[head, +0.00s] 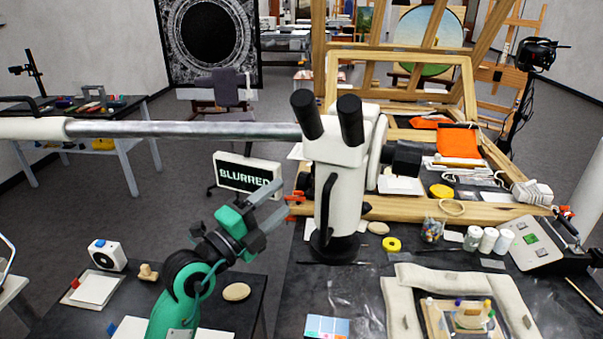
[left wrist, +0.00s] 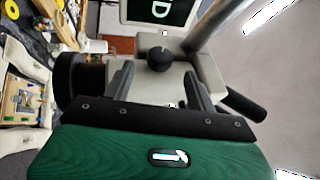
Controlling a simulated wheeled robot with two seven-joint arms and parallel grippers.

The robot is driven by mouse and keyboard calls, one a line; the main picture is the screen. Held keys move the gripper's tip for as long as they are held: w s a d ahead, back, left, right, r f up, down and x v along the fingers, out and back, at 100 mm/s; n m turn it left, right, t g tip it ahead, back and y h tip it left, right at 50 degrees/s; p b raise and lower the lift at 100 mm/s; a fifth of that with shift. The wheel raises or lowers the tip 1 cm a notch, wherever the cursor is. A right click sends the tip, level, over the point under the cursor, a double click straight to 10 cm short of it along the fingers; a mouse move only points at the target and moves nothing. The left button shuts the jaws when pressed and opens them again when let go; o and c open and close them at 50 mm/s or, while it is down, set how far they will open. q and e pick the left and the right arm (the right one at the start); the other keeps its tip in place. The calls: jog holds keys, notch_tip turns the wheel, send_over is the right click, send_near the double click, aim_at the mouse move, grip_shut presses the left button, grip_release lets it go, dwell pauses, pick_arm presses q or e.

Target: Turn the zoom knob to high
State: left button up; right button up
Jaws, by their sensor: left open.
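The white microscope (head: 338,190) with two black eyepieces stands on the dark table and hangs on a metal boom. In the left wrist view, a round black knob (left wrist: 159,59) with a small pale mark sits on the microscope's pale body (left wrist: 211,72). I cannot make that knob out for sure in the head view. My left gripper (head: 279,200) is open and empty, just left of the microscope. In the left wrist view its two grey fingers (left wrist: 158,76) are spread on either side of the knob's line, apart from it. A screen (head: 247,173) reads "BLURRED". My right gripper is not in view.
The metal boom (head: 200,129) runs across from the left to the microscope. A wooden easel frame (head: 400,210) stands behind it. Jars (head: 488,240), a yellow tape roll (head: 391,244) and a padded tray (head: 405,305) crowd the table's right. Open floor shows at left.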

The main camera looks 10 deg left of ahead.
aim_at(298, 184)
pick_arm(q)
jog(key=p+x, duration=0.2)
jog(key=x, duration=0.4)
jog(key=shift+w+d+r, duration=0.1)
jog(key=shift+r, duration=0.1)
jog(key=shift+w+d, duration=0.4)
jog(key=shift+w, duration=0.1)
